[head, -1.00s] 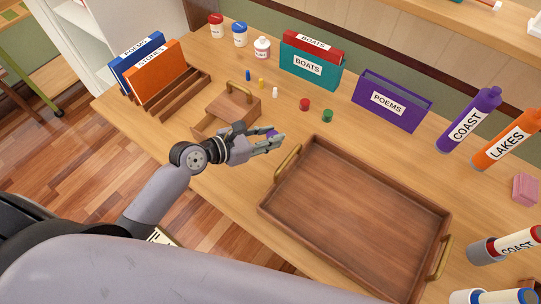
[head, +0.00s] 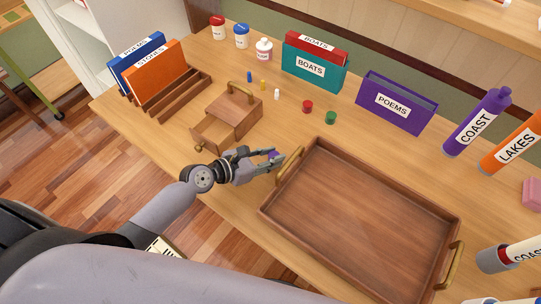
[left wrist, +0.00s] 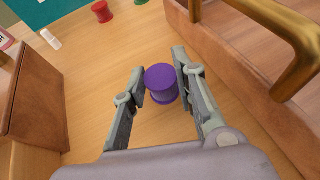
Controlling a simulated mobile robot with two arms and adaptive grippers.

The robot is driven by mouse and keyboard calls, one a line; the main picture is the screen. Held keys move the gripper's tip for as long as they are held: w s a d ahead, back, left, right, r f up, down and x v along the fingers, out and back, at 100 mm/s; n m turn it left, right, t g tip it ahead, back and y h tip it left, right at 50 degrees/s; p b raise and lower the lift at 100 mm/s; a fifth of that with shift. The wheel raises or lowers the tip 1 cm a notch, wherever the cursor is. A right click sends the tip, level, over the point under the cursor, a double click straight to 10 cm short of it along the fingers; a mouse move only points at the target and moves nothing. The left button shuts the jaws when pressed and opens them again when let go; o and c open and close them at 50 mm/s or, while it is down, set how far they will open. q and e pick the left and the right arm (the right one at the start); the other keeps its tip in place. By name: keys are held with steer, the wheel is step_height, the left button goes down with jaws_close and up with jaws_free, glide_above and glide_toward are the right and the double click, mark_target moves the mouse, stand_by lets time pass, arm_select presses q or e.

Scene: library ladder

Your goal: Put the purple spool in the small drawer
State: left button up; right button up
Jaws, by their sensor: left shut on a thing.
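The purple spool (left wrist: 161,84) is between the fingertips of my left gripper (left wrist: 160,88) in the left wrist view. In the head view my left gripper (head: 275,159) is shut on it, and only a bit of the spool (head: 273,154) shows. The gripper is beside the left handle of the large tray. The small wooden drawer box (head: 240,112) stands behind and left of the gripper. Its drawer (head: 208,137) is pulled open toward the front left, with a brass knob. What the drawer holds is hard to tell. My right gripper is not in view.
A large wooden tray (head: 270,207) with brass handles fills the front middle. A red spool (head: 308,106) and a green spool (head: 331,118) stand behind. A purple POEMS box (head: 396,104) and teal BOATS box (head: 312,69) stand at the back. A book rack (head: 182,97) is left.

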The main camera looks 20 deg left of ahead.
arm_select(q)
steer(key=o, duration=0.8)
steer(key=shift+f, duration=0.1)
